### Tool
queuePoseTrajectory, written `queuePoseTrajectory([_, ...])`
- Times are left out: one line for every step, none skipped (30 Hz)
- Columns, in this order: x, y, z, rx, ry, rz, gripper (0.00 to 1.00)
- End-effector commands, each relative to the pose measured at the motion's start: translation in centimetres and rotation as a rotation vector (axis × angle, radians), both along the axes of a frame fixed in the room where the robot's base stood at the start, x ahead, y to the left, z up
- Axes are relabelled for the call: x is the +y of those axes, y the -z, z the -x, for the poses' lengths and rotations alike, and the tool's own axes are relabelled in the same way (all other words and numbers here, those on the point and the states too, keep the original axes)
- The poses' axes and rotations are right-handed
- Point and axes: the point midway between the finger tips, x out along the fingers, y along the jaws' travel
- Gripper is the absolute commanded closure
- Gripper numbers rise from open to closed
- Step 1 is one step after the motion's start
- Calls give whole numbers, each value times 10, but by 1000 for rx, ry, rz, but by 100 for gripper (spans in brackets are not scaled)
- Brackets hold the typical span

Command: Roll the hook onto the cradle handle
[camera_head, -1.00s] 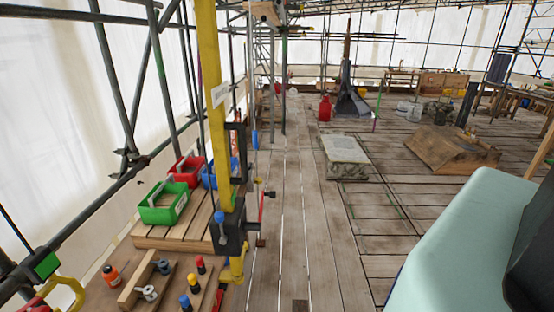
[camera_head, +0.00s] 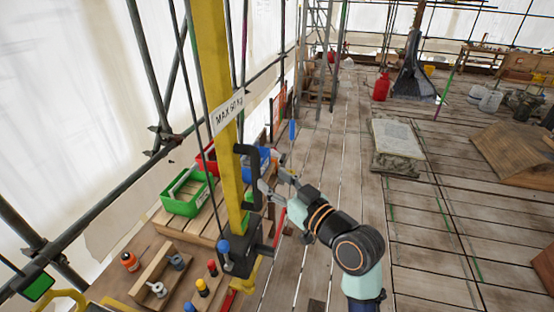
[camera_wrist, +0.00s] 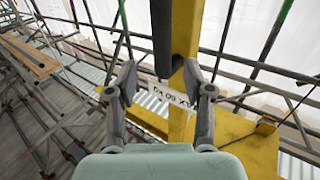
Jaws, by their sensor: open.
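Below, a dark block (camera_head: 240,257) with a blue knob carries a yellow curved piece (camera_head: 243,278) that looks like the hook. My gripper (camera_head: 270,180) is open beside the dark handle. In the wrist view a dark bar (camera_wrist: 162,40) lies ahead between my open fingers (camera_wrist: 160,80); contact is not visible. I cannot identify the cradle handle.
A stone slab (camera_head: 397,140) lies on the plank floor. A dark spire (camera_head: 415,75) stands behind. Scaffold poles line the left. The central floor is open.

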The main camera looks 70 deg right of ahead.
Motion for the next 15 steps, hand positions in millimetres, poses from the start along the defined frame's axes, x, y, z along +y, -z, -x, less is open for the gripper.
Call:
queuePoseTrajectory([-2,-1,-4,0,-1,-1,48])
queuePoseTrajectory([-3,-1,-8,-1,-2,-1,48])
queuePoseTrajectory([-6,-2,-13,0,-3,-2,48])
queuePoseTrajectory([-9,-2,-18,0,-3,-1,48])
queuePoseTrajectory([-12,-2,-23,0,-2,-1,48])
queuePoseTrajectory([-16,-2,-30,2,-3,-2,48])
queuePoseTrajectory([-19,-3,-36,0,-3,-1,48])
queuePoseTrajectory([-22,-3,-40,2,-2,-1,48])
queuePoseTrajectory([-25,-2,-47,1,-2,-2,48])
queuePoseTrajectory([-28,-2,-51,1,-2,-2,48])
queuePoseTrajectory([-30,-2,-54,1,-3,-2,48])
queuePoseTrajectory([-33,-2,-59,0,-2,-2,48])
queuePoseTrajectory([-34,-1,-61,0,-1,-1,48])
queuePoseTrajectory([-35,-1,-63,1,-1,-2,48])
queuePoseTrajectory([-37,0,-65,1,-1,-2,48])
